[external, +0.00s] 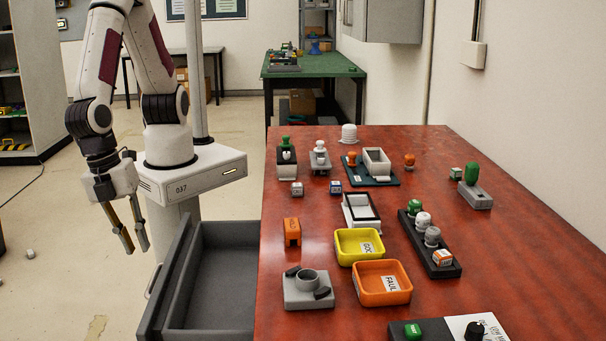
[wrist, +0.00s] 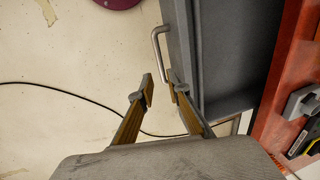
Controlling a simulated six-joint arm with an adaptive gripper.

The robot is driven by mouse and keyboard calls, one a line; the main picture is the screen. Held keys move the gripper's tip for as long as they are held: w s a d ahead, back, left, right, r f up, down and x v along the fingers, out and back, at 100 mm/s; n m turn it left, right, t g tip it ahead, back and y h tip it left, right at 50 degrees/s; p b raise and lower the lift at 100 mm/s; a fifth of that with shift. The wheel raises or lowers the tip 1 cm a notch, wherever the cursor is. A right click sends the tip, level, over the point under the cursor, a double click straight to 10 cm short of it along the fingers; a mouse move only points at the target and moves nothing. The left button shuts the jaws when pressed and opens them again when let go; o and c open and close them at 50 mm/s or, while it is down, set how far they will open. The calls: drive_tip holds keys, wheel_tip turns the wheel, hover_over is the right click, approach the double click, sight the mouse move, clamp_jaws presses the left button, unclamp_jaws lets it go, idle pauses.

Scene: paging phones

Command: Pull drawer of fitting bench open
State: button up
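The grey drawer (external: 222,286) of the red-topped bench (external: 300,245) stands pulled out to the left, and its inside looks empty. Its front panel (wrist: 181,50) and metal bar handle (wrist: 158,40) show in the wrist view; in the external view the handle is mostly hidden behind the front panel. My gripper (external: 131,240) is to the left of the drawer front and above it, fingers pointing down. In the wrist view my gripper (wrist: 160,92) has its two fingers apart with nothing between them. The handle lies just beyond the fingertips, and I see no grip on it.
The bench top carries a yellow tray (external: 345,255), an orange tray (external: 367,295), a grey fixture (external: 295,292) and several small phone-like parts. A black cable (wrist: 60,92) lies on the floor. The floor left of the drawer is mostly clear.

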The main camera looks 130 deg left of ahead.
drive_tip(key=shift+s+d+r, duration=0.15)
drive_tip(key=shift+r, duration=0.75)
drive_tip(key=shift+s+d+r, duration=0.1)
drive_tip(key=shift+s+r, duration=0.05)
drive_tip(key=shift+r, duration=0.7)
drive_tip(key=s+a+r+n+t, duration=0.1)
drive_tip(key=s+a+r+n, duration=0.2)
drive_tip(key=a+r, duration=0.4)
drive_tip(key=s+a+r+n+t+h, duration=0.1)
drive_tip(key=s+a+r+n, duration=0.2)
drive_tip(key=a+r, duration=0.4)
drive_tip(key=s+a+r+n+t, duration=0.2)
drive_tip(key=a+r, duration=0.4)
drive_tip(key=a, duration=1)
drive_tip(key=shift+s+r+n+h, duration=0.3)
drive_tip(key=shift+s+r+n, duration=0.15)
drive_tip(key=shift+s, duration=0.45)
